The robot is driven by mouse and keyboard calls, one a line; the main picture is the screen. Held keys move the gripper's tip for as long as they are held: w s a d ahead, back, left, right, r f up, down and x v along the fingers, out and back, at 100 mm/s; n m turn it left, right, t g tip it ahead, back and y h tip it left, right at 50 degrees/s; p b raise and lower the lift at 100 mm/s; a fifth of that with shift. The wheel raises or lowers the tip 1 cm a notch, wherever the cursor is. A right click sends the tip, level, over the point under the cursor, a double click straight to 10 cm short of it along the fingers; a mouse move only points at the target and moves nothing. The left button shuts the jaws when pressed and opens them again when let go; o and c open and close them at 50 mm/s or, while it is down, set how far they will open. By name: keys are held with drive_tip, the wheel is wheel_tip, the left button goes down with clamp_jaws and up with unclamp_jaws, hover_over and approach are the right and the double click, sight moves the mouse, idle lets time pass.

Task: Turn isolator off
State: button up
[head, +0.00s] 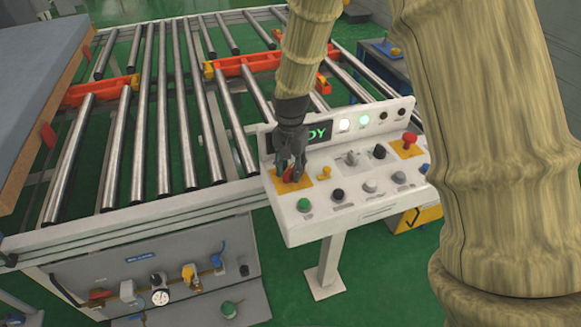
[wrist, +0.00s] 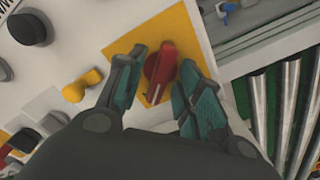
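The isolator is a red rotary handle (wrist: 160,70) on a yellow square plate (wrist: 124,45), at the left end of the white control panel (head: 330,218). In the head view the red handle (head: 291,174) is partly hidden by my gripper (head: 291,172). In the wrist view my gripper (wrist: 156,92) is open, with one teal-padded finger on each side of the handle. A gap shows between the handle and the right finger. The left finger is close to the handle; I cannot tell if it touches.
The panel also carries a green button (head: 304,205), a small yellow knob (head: 326,172), black knobs and a red mushroom button (head: 409,138) on the right. A roller conveyor (head: 165,110) stands behind and left. A grey mattress-like slab (head: 35,75) lies far left.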

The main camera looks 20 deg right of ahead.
clamp_jaws()
drive_tip(key=shift+n, duration=0.3)
drive_tip(key=n+p, duration=0.1)
drive_tip(key=n, duration=0.2)
drive_tip(key=shift+r+n+p, duration=0.1)
drive_tip(key=shift+n+p, duration=0.2)
drive_tip(key=shift+p, duration=0.05)
drive_tip(key=n+p, duration=0.1)
drive_tip(key=n, duration=0.3)
drive_tip(key=shift+n, duration=0.3)
drive_tip(key=n+p, duration=0.1)
drive_tip(key=n, duration=0.3)
drive_tip(key=shift+n+p, duration=0.75)
drive_tip(key=shift+n, duration=1.75)
